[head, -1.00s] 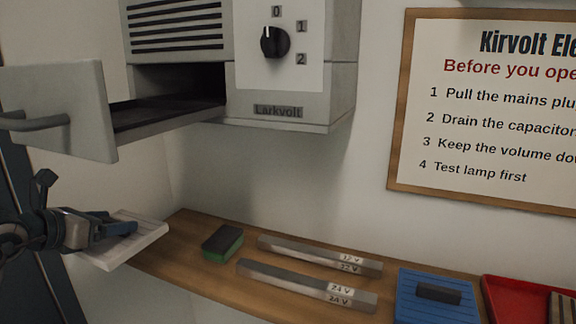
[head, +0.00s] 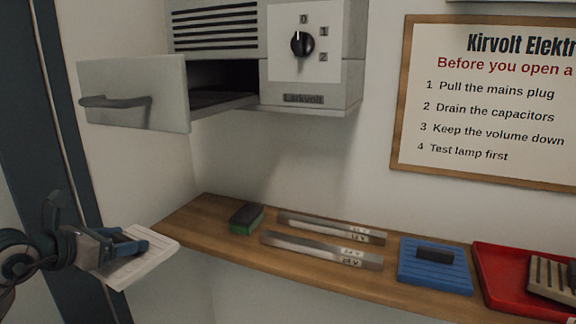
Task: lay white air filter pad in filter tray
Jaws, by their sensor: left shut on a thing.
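The white air filter pad (head: 150,256) is a flat, ribbed slab at the lower left of the head view. My left gripper (head: 132,246) is shut on it and holds it in the air, left of the wooden shelf's end. The filter tray (head: 135,92) is a pulled-out drawer with a grey front and a bar handle, under the vents of the wall unit. It stands above and beyond the pad. Its front hides most of its inside; only a dark strip of the floor (head: 222,98) shows. My right gripper is not in view.
The wooden shelf (head: 200,209) bears a green and black sponge-like block (head: 246,219), two metal bars (head: 320,250) with voltage labels, a blue pad (head: 434,275) with a dark block, and a red tray (head: 495,262). The wall unit (head: 310,90) has a dial. A sign hangs at right.

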